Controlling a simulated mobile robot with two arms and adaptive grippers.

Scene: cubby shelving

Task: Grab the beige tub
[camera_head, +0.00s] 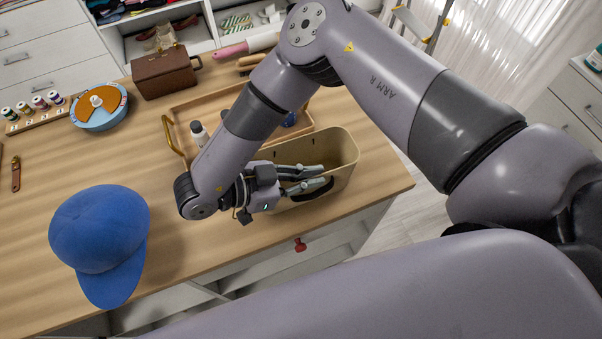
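The beige tub (345,176) stands upright on the wooden counter near its right end. It is open at the top, and my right arm hides its left part. My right gripper (328,177) is at the near side of the tub, its two fingers pointing right and overlapping the near wall. The fingers are apart with a gap between them. I cannot tell whether either finger touches the wall or reaches inside. My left gripper is not in view.
A wooden tray (183,121) with a white bottle (198,133) lies behind the tub, partly hidden by my arm. A blue cap (98,228) lies at the left. A brown box (164,73) stands farther back. The counter (185,255) between cap and tub is clear.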

